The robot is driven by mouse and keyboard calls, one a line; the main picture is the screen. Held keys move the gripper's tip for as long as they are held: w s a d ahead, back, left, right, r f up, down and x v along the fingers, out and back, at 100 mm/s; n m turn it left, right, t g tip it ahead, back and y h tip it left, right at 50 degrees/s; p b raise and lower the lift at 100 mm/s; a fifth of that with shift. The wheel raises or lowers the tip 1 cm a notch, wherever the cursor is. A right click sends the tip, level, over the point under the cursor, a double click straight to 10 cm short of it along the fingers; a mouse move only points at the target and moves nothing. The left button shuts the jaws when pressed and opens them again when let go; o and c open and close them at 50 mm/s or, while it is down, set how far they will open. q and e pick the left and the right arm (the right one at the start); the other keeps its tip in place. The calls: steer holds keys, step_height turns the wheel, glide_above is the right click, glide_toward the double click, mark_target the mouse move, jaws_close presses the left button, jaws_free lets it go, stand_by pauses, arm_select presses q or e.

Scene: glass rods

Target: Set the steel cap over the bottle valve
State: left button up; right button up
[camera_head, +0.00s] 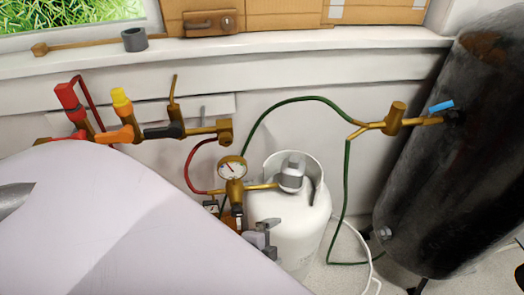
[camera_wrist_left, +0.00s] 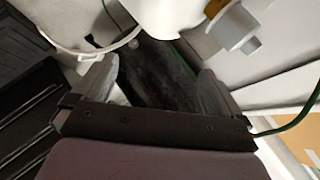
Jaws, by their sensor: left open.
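The white gas bottle (camera_head: 290,222) stands on the floor by the wall, with a round collar at its top. A grey steel cap (camera_head: 291,172) sits at the bottle's top, inside the collar, slightly tilted. The valve is mostly hidden; I cannot tell how fully the cap covers it. In the left wrist view a grey stepped piece, apparently the cap (camera_wrist_left: 235,28), shows beside brass, near the white bottle (camera_wrist_left: 168,16). My left gripper (camera_head: 264,239) is low at the bottle's left front, below the cap. Its fingers (camera_wrist_left: 158,85) are open with nothing between them. My right gripper is not in view.
A pressure gauge (camera_head: 232,168) with brass pipe stands close left of the cap. A green hose (camera_head: 347,180) loops behind the bottle. A large black tank (camera_head: 452,150) stands right. A dark grey ring (camera_head: 134,39) rests on the windowsill. Colored-handled valves (camera_head: 122,105) line the wall.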

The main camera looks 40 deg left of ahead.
arm_select(q)
steer(key=s+d+r+n+h, duration=0.1)
steer(key=s+d+n, duration=0.1)
steer(key=s+n, duration=0.4)
steer(key=n, duration=0.4)
steer(key=shift+s+h, duration=0.4)
